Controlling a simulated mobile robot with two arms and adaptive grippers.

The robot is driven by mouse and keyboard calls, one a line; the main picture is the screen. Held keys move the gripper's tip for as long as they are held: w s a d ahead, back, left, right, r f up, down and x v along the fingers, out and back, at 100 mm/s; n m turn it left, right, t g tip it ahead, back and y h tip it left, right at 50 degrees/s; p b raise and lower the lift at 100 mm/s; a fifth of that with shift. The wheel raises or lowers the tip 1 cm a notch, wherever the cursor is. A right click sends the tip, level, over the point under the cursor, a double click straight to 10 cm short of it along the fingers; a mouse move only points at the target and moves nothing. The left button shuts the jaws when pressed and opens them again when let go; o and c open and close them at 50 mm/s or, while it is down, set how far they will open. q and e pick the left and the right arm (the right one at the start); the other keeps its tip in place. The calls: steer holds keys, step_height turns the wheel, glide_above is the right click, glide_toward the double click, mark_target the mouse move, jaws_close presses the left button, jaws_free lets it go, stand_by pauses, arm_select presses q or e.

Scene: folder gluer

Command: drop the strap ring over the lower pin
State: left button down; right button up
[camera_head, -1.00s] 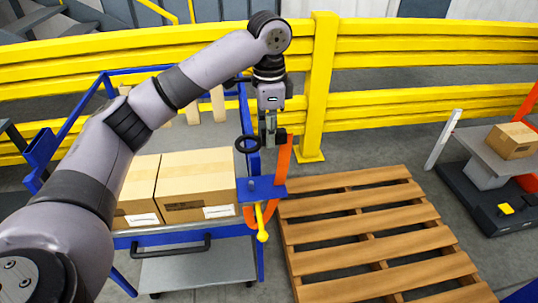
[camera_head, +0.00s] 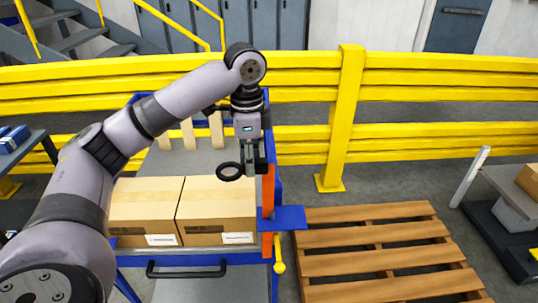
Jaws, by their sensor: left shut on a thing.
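My left gripper (camera_head: 250,172) points down and is shut on the strap ring (camera_head: 229,171), a black ring that sticks out to the left of the fingers. An orange strap (camera_head: 268,188) hangs just right of the fingers and passes down by a blue plate (camera_head: 290,217) at the cart's right corner. The ring is above and left of this plate, over the boxes in the view, apart from it. A yellow pin-like piece with a knob (camera_head: 279,266) shows below the plate. I cannot tell whether it is the lower pin. My right gripper is not in view.
Two cardboard boxes (camera_head: 217,207) stand on the blue cart, which has a black handle (camera_head: 187,272). A wooden pallet (camera_head: 378,236) lies to the right. A yellow guard rail (camera_head: 420,143) runs behind. A table (camera_head: 22,150) stands at the left.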

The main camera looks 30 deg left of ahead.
arm_select(q)
steer(key=shift+s+a+f, duration=0.2)
steer(key=shift+s+a, duration=0.35)
steer(key=shift+a, duration=0.15)
steer(key=s+a+f+b, duration=0.1)
steer(key=s+a+f, duration=0.2)
steer(key=s+a, duration=0.4)
steer(key=shift+a+f+b, duration=0.25)
steer(key=shift+a+b, duration=0.1)
steer(key=shift+a, duration=0.7)
steer(key=shift+w, duration=0.1)
steer(key=s+a+f+b, duration=0.3)
steer(key=s+a+b, duration=0.2)
steer(key=s+a, duration=0.2)
steer(key=shift+a+f, duration=0.3)
steer(key=shift+a, duration=0.75)
